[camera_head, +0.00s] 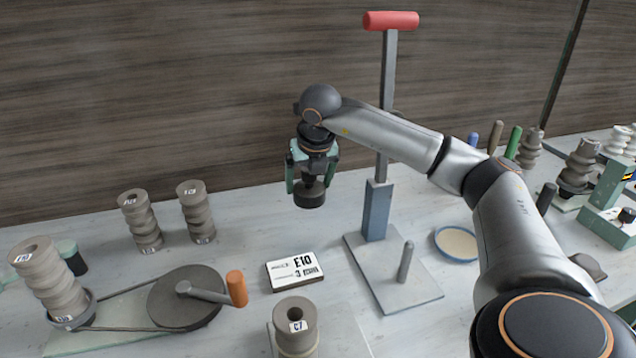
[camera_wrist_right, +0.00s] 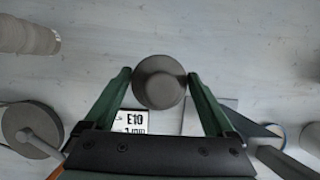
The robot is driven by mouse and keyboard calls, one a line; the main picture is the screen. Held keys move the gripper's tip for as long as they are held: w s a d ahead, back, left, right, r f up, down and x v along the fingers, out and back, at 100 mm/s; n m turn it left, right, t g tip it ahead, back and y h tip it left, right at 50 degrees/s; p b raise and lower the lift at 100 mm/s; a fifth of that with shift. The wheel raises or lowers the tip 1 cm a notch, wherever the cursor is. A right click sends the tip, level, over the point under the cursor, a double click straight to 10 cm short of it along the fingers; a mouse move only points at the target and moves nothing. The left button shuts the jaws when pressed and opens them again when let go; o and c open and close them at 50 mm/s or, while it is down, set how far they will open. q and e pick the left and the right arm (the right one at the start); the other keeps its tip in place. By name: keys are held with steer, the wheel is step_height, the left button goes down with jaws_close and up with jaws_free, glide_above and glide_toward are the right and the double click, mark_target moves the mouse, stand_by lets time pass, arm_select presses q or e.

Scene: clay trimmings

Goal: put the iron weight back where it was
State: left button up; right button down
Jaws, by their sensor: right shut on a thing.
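The iron weight (camera_head: 310,196) is a dark, short cylinder hanging under my right gripper (camera_head: 312,176) in the head view. My right gripper is shut on it, one green finger on each side. In the right wrist view the weight (camera_wrist_right: 159,82) shows as a round grey top between the two fingertips (camera_wrist_right: 159,84). It is held in the air above the table (camera_head: 245,240). The place where it stood before cannot be told from these frames. My left gripper is not in view.
A card marked E10 (camera_head: 295,271) lies below and in front. A press with a red handle (camera_head: 391,21), a blue post and a grey base plate (camera_head: 420,298) stands right. A crank wheel (camera_head: 180,300), several clay stacks (camera_head: 140,222) and a shallow dish (camera_head: 457,244) stand around.

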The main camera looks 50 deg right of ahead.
steer(key=w+f, duration=0.1)
steer(key=f, duration=0.1)
steer(key=w+d+f, duration=0.1)
steer(key=w, duration=0.1)
steer(key=w+f, duration=0.2)
steer(key=shift+d+f, duration=0.3)
steer(key=shift+d, duration=0.05)
steer(key=shift+w+f, duration=0.1)
steer(key=shift+f, duration=1.5)
steer(key=shift+f, duration=0.1)
steer(key=shift+c, duration=0.4)
jaws_free()
steer(key=shift+f, duration=0.2)
steer(key=shift+o, duration=0.4)
steer(key=shift+s+r, duration=0.25)
steer(key=shift+r, duration=0.3)
steer(key=v, duration=1.1)
steer(key=shift+s+r, duration=0.1)
